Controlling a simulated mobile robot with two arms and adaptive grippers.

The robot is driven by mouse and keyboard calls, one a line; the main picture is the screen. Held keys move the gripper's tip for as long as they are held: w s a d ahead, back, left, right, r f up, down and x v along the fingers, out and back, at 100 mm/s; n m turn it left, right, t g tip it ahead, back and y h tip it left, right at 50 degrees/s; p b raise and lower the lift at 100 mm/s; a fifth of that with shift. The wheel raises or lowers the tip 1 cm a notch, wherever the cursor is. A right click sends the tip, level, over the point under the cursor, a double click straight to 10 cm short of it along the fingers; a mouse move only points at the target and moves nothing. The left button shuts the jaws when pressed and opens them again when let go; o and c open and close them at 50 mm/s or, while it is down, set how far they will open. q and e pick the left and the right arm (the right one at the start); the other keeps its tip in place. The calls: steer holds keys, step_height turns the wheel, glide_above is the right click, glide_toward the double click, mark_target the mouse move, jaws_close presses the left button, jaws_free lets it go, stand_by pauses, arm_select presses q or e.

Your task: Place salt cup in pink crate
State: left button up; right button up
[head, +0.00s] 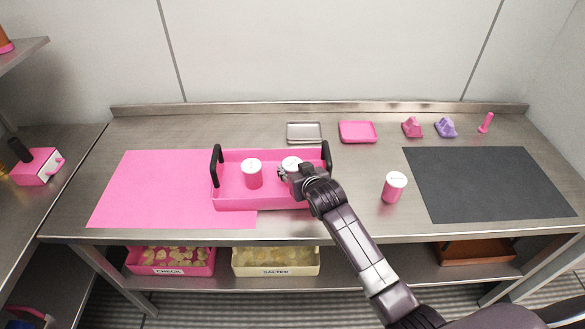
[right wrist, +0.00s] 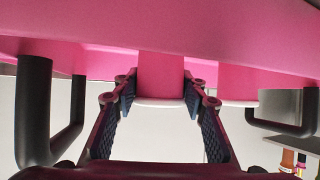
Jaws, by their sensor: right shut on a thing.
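The pink crate (head: 232,200) with two black handles stands on the steel counter, partly on a pink mat. My right gripper (head: 284,174) is at the right half of the crate, shut on a pink salt cup with a white top (head: 291,161). The arm and gripper hide most of this cup. In the right wrist view, the held cup (right wrist: 160,76) sits between the two fingers (right wrist: 160,105). I cannot tell whether it touches the crate floor. Another such cup (head: 252,174) stands upright in the crate to its left. My left gripper is not in view.
A third pink cup (head: 395,188) stands on the counter, left of a dark grey mat (head: 490,183). A steel tray (head: 304,132), a pink tray (head: 357,131) and small pink and purple items line the back. The pink mat (head: 150,190) is bare on the left.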

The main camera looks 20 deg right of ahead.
steer(key=o, duration=1.4)
steer(key=shift+c, duration=0.2)
steer(key=shift+r, duration=0.15)
steer(key=v, duration=1.2)
steer(key=shift+b, duration=0.3)
